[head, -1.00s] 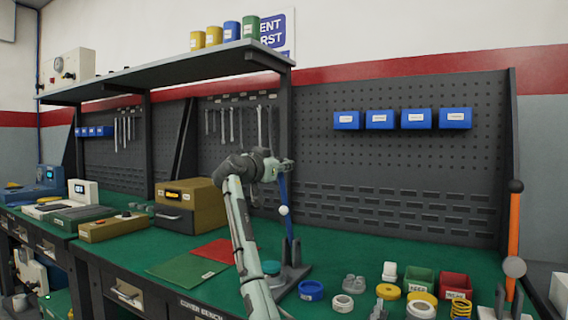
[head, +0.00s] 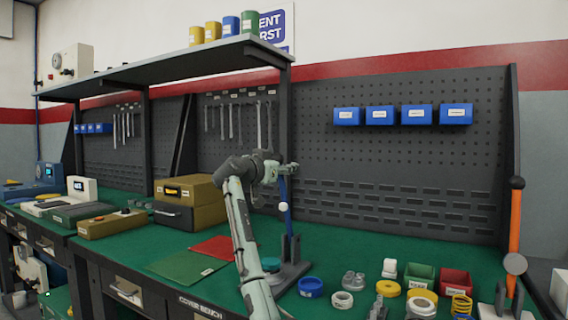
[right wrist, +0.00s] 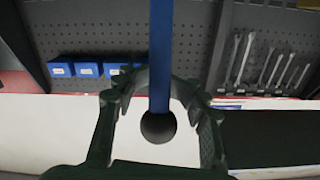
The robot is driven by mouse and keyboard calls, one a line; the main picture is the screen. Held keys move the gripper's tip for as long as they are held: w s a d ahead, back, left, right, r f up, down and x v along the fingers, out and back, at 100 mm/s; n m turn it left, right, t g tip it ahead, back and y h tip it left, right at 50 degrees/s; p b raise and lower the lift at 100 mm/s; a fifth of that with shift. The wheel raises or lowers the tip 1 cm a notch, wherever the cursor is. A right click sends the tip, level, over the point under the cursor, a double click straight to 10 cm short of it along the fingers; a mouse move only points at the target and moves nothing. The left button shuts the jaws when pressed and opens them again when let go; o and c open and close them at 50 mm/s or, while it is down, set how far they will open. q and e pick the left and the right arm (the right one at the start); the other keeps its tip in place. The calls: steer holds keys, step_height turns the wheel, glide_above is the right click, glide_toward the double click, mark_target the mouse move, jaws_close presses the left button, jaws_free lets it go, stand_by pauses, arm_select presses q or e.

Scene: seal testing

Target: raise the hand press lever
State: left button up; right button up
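The hand press with the blue lever (head: 287,222) stands on the green bench. Its lever is close to upright, with a pale ball partway along it. My right gripper (head: 288,170) is at the lever's upper end. In the right wrist view the blue lever (right wrist: 160,50) runs between the fingers of my right gripper (right wrist: 160,82). The fingertips close in on both sides of the bar, and its black ball knob (right wrist: 158,127) lies between the fingers. The dark press base (head: 292,275) is partly hidden by my right arm. My left gripper is not in view.
A second press with an orange lever (head: 514,225) stands at the right. Rings, a green bin (head: 419,273) and a red bin (head: 455,281) lie right of the blue-lever press. A brown box (head: 190,202) stands left. A shelf (head: 180,66) overhangs the back left.

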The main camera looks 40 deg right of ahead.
steer(key=shift+o, duration=0.6)
steer(key=shift+s+a+r, duration=0.1)
steer(key=shift+a+r, duration=0.05)
steer(key=shift+r, duration=0.25)
steer(key=shift+a, duration=0.25)
steer(key=v, duration=1.1)
steer(key=shift+s+a, duration=0.2)
